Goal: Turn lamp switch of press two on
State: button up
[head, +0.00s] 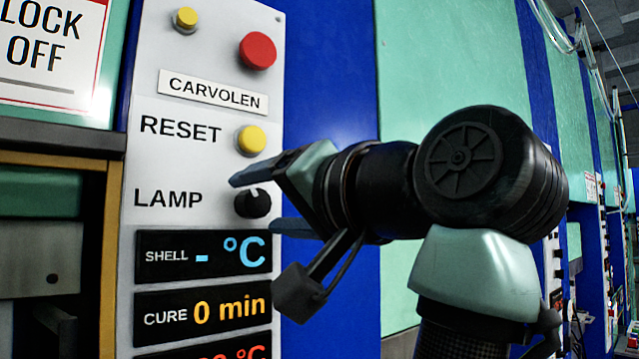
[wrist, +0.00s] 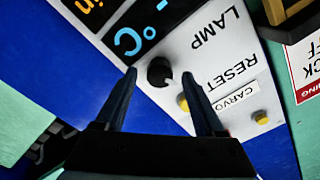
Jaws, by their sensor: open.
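The lamp switch (head: 253,204) is a small round black knob on a white control panel (head: 155,105), right of the word LAMP. A pale notch shows at its upper edge in the head view. My gripper (head: 254,203) is open, with one blue-grey finger above the knob and one below it. In the wrist view the knob (wrist: 160,71) appears between the two fingertips (wrist: 158,75). I cannot tell whether either finger touches it. No number marking this press is visible.
A yellow RESET button (head: 251,140) sits just above the upper finger. A red button (head: 257,51) and another yellow button (head: 186,18) are higher up. Below are the SHELL display (head: 200,255) and CURE display (head: 203,311). A lock-off sign (head: 50,45) hangs at left.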

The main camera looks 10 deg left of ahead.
jog(key=shift+w+a+f, duration=0.1)
jog(key=shift+w+a, duration=0.1)
jog(key=shift+a, duration=0.05)
jog(key=shift+c, duration=0.2)
grip_shut()
jog(key=shift+m, duration=0.4)
jog(key=m, duration=0.5)
jog(key=shift+s+m, duration=0.1)
jog(key=shift+m, duration=0.2)
jog(key=m, duration=0.5)
jog(key=shift+m, duration=0.4)
